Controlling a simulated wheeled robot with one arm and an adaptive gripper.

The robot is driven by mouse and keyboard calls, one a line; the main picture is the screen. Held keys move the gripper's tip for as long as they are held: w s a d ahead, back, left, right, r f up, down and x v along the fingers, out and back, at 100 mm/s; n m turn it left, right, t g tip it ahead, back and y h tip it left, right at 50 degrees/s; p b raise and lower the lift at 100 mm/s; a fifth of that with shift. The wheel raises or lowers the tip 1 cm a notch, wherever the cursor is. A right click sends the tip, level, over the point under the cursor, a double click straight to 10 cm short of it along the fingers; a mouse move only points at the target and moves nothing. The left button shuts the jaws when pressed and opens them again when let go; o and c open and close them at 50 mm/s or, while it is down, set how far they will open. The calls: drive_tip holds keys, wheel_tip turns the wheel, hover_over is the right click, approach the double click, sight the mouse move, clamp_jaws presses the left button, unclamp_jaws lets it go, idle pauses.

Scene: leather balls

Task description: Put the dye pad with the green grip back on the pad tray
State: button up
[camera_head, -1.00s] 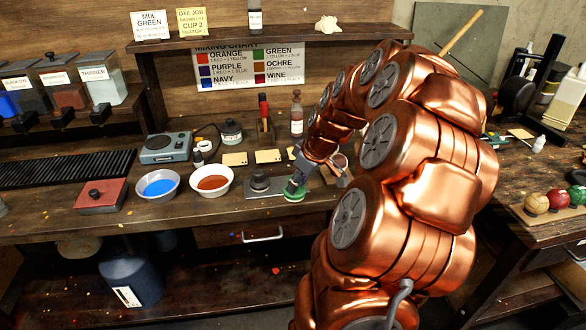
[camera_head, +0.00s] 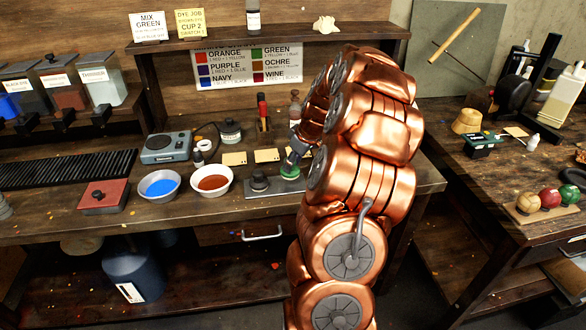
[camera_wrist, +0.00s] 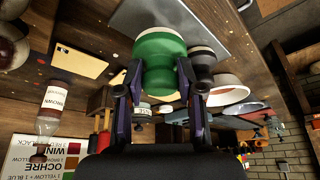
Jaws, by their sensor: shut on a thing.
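The dye pad with the green grip (camera_head: 290,172) is at the right end of the grey pad tray (camera_head: 277,190). My gripper (camera_head: 292,161) is above it, partly hidden by my arm. In the wrist view the green grip (camera_wrist: 159,62) is between my two fingers (camera_wrist: 160,88), which are shut on it. The pad is upright over the tray plate (camera_wrist: 180,14); whether it touches the plate is hard to tell. A second pad with a dark grip (camera_head: 260,181) stands on the tray's left part, close beside the green one.
A white bowl of red-brown dye (camera_head: 212,183) and a bowl of blue dye (camera_head: 159,185) stand left of the tray. Cream cards (camera_head: 266,155) lie behind it. A brown bottle (camera_head: 295,108) stands at the back. The bench front before the tray is clear.

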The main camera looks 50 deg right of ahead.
sight(295, 166)
drive_tip(key=shift+w+d, duration=0.2)
drive_tip(key=shift+w, duration=0.05)
wheel_tip(295, 166, down, 3)
drive_tip(key=shift+p, duration=0.95)
drive_tip(key=shift+f, duration=0.3)
drive_tip(key=shift+f, duration=0.25)
drive_tip(key=o, duration=1)
drive_tip(key=shift+r, duration=0.1)
